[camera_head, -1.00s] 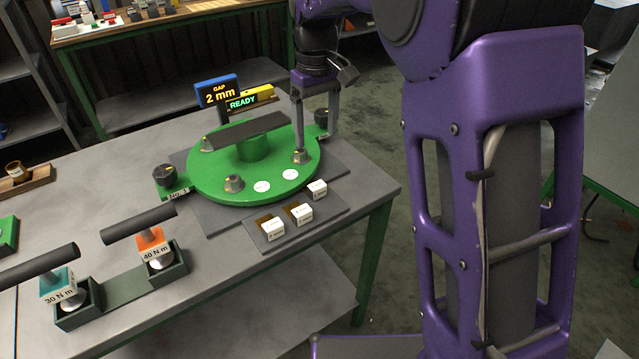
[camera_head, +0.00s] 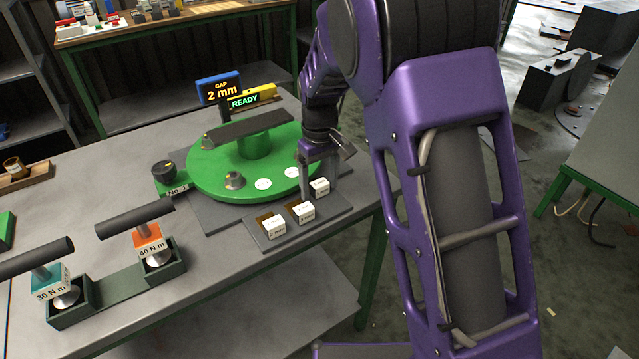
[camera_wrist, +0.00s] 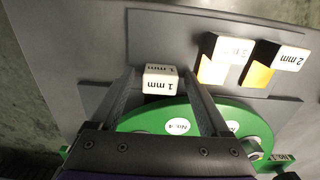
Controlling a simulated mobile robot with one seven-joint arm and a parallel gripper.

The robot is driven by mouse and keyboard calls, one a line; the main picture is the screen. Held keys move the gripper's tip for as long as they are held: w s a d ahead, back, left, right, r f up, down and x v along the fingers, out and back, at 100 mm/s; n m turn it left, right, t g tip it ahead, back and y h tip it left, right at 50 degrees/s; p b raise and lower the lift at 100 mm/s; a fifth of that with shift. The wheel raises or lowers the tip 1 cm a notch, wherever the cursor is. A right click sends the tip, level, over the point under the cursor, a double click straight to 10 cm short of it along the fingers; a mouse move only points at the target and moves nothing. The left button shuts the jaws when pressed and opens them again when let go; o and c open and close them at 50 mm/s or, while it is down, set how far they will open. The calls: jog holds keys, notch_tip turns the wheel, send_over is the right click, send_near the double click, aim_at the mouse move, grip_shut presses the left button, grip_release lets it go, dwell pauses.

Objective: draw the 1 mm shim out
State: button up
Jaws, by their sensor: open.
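The 1 mm shim shows in the wrist view as a white block marked "1 mm" (camera_wrist: 160,80). It lies between the two open fingers of my gripper (camera_wrist: 160,95), close to their tips, at the edge of the green disc (camera_wrist: 145,115). In the head view the 1 mm block (camera_head: 320,187) is the rightmost of three white blocks. My gripper (camera_head: 318,180) is over it, fingers down; one finger is beside the block. I cannot tell whether the fingers touch it.
Two more white blocks, the middle one (camera_head: 303,211) and the left one (camera_head: 273,227), stand on the grey plate with brown slots. A "GAP 2 mm" sign (camera_head: 219,90) and a "READY" sign (camera_head: 245,101) stand behind. Torque tools marked 30 (camera_head: 60,285) and 40 N m (camera_head: 152,245) stand left.

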grip_shut()
dwell(0.3)
dwell(1.1)
